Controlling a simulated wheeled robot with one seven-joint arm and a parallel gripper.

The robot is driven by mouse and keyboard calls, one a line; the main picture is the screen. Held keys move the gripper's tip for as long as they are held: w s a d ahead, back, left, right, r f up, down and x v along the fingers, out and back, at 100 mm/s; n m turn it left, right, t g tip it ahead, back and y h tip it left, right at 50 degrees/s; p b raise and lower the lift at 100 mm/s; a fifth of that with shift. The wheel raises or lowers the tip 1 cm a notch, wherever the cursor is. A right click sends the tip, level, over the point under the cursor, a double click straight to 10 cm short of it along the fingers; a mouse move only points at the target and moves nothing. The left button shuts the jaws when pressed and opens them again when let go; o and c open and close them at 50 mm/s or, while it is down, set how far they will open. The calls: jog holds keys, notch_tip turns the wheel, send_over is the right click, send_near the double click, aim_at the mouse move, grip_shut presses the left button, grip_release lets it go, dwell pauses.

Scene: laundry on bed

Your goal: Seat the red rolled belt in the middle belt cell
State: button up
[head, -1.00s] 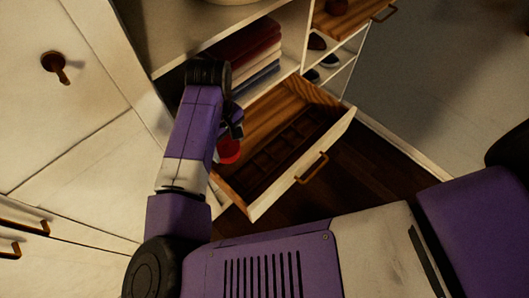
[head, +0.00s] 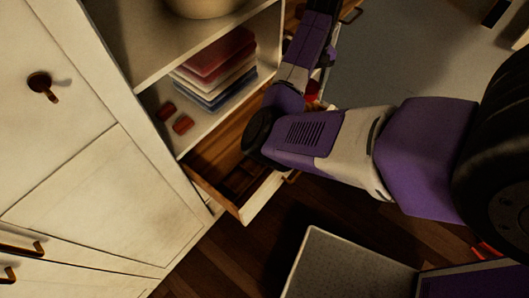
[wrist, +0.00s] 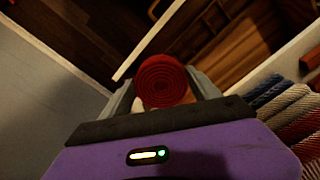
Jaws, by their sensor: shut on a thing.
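The red rolled belt (wrist: 162,82) shows its spiral end in the wrist view, clamped between the fingers of my gripper (wrist: 163,92). A bit of red (head: 312,88) shows beside my arm in the head view, likely the same belt. The open wooden drawer (head: 262,198) has dark dividers (head: 238,180) forming cells. My arm hides much of the drawer, so I cannot single out the middle belt cell. In the wrist view the drawer's pale edge (wrist: 140,52) and dark cells (wrist: 207,18) lie beyond the belt, which appears apart from them.
Folded clothes (head: 215,70) lie stacked on the shelf left of my arm; they also show at the right of the wrist view (wrist: 285,112). Two small reddish items (head: 175,116) sit on the shelf. A pale cabinet (head: 70,140) stands at left. Grey floor is open at upper right.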

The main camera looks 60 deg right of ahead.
jog(key=shift+s+a+f+m, duration=1)
jog(key=shift+s+f+m, duration=1.45)
jog(key=shift+s, duration=1.25)
jog(key=w+a+f+m, duration=0.2)
jog(key=a+m, duration=0.1)
jog(key=a, duration=0.4)
jog(key=shift+w+a+f+p, duration=0.15)
jog(key=shift+w+f+p, duration=0.15)
jog(key=shift+w, duration=0.1)
jog(key=shift+w+a+f, duration=0.1)
jog(key=shift+w+a, duration=0.15)
jog(key=shift+w, duration=0.05)
